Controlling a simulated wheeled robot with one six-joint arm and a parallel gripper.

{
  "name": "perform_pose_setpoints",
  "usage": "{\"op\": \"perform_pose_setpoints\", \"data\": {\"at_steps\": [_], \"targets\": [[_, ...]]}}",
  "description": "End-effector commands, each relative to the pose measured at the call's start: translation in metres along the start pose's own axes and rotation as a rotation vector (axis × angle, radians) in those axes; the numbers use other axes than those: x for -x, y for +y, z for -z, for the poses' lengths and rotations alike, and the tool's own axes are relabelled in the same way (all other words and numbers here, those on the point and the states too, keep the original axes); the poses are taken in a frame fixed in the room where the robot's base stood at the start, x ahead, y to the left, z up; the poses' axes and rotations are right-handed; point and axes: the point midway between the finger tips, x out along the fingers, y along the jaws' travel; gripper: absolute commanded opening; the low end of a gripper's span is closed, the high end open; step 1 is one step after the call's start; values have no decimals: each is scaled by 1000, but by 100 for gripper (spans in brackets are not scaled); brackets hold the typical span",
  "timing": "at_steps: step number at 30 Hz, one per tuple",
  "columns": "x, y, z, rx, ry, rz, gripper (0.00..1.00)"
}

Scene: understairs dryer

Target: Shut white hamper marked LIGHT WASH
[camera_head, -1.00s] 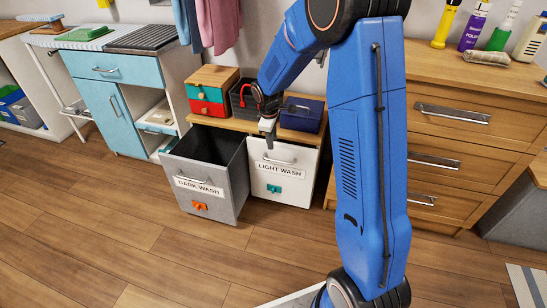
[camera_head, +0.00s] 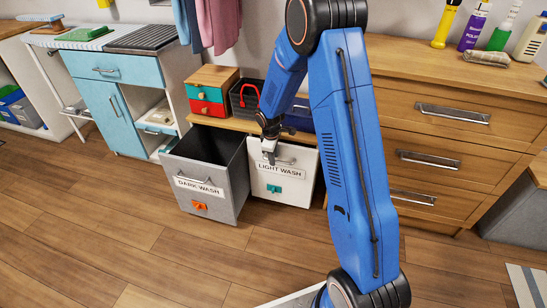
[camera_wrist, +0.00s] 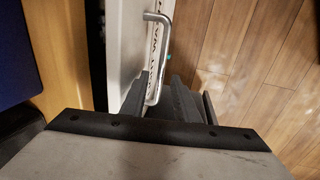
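The white hamper (camera_head: 296,187) marked LIGHT WASH is a tilt-out front with a metal bar handle, a black-lettered label and a teal tag. In the wrist view, a narrow dark gap separates its white panel (camera_wrist: 128,40) from the wooden cabinet, so it looks slightly out. My gripper (camera_head: 268,157) is at the left part of the handle. In the wrist view, the handle (camera_wrist: 157,60) reaches down between the spread dark fingers (camera_wrist: 158,98). Whether they touch it is unclear. My fingers look apart, not closed on it.
The grey DARK WASH hamper (camera_head: 208,190) stands pulled out and open just left. A wire basket (camera_head: 243,98), a small drawer box (camera_head: 212,88) and a blue box (camera_head: 300,115) sit on the cabinet top. Wooden drawers (camera_head: 455,130) are at right. The floor in front is clear.

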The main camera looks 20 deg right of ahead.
Motion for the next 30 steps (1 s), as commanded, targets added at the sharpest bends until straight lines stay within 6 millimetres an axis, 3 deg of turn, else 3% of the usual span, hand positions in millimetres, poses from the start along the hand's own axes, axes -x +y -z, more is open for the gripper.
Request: {"op": "perform_pose_setpoints", "data": {"at_steps": [4,7,8,14,23,30], "targets": [[0,0,0,0,0,0,26],[0,0,0,0,0,0,2],[0,0,0,0,0,0,0],[0,2,0,-1,0,0,0],[-8,40,0,-2,0,-1,0],[-7,42,1,-1,2,-4,0]]}}
